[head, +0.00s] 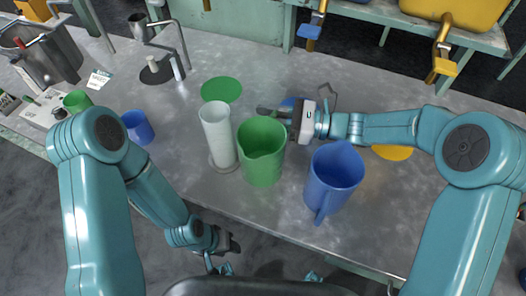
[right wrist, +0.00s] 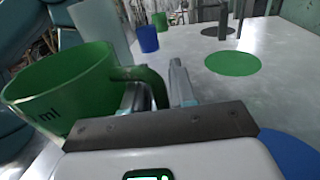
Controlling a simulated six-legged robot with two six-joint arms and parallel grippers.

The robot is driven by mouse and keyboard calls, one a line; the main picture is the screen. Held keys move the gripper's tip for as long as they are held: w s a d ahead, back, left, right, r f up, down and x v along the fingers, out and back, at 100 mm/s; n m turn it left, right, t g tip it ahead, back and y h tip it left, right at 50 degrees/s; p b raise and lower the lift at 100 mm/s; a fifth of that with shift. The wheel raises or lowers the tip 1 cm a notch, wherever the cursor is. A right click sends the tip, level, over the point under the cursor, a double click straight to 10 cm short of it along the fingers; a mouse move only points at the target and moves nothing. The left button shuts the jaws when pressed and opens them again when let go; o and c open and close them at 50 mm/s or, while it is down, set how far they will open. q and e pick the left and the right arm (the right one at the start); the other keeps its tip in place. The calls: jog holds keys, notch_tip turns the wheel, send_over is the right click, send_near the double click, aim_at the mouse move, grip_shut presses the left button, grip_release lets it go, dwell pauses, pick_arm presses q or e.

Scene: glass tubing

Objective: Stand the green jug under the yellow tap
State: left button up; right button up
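The green jug (head: 262,160) stands upright near the front middle of the table; it fills the left of the right wrist view (right wrist: 60,88). My right gripper (head: 288,117) is at its handle, on the far side of the jug. In the right wrist view the handle (right wrist: 152,82) fills the gap between the fingers, which look shut on it. The yellow tap (head: 442,48), with a yellow lever, hangs from the yellow tank at the top right. My left gripper (head: 225,243) is low, off the table's front edge; its fingers are unclear.
A blue jug (head: 335,178) stands right of the green jug. A clear cylinder (head: 217,135) stands just left of it. Flat green (head: 221,90), blue (head: 288,101) and yellow (head: 393,153) discs lie on the table, the yellow partly under my arm. A blue tap (head: 314,24) hangs behind.

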grip_shut()
